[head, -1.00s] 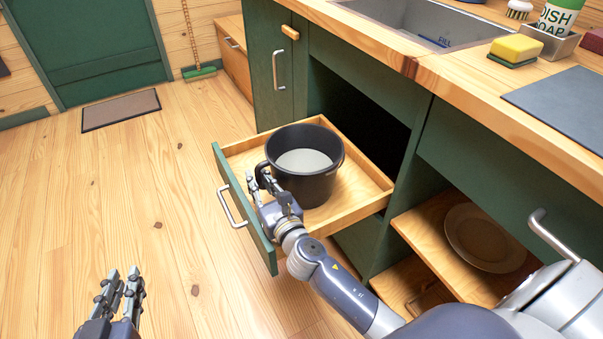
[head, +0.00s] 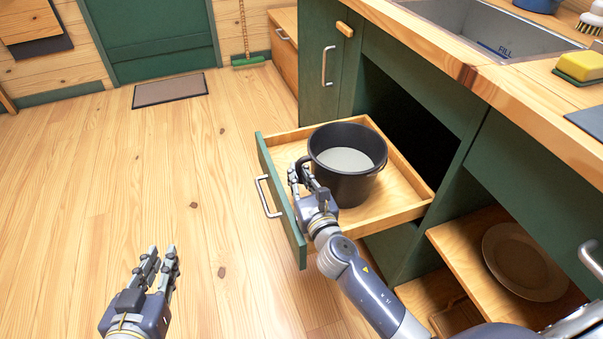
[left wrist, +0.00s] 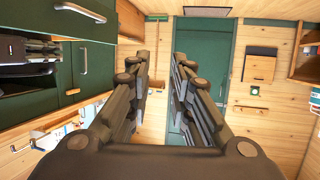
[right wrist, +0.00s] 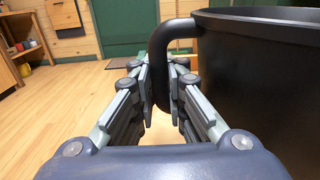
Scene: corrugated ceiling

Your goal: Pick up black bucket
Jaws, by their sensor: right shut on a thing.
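The black bucket (head: 345,185) stands upright inside the pulled-out wooden drawer (head: 411,204), with a pale round area inside it. In the right wrist view the bucket (right wrist: 262,80) fills the right side, and its curved black handle (right wrist: 166,75) runs down between my fingers. My right gripper (head: 303,177) is shut on that handle at the bucket's left side, above the drawer's front edge. I cannot tell whether the bucket's base touches the drawer floor. My left gripper (head: 161,262) is open and empty over the floor at lower left; its fingers also show apart in the left wrist view (left wrist: 158,70).
The drawer's green front (head: 280,200) with its metal handle (head: 268,196) is left of the bucket. The counter with the sink (head: 490,38) overhangs at right. A plate (head: 524,262) lies on a shelf below. The floor at left is clear up to the doormat (head: 170,89).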

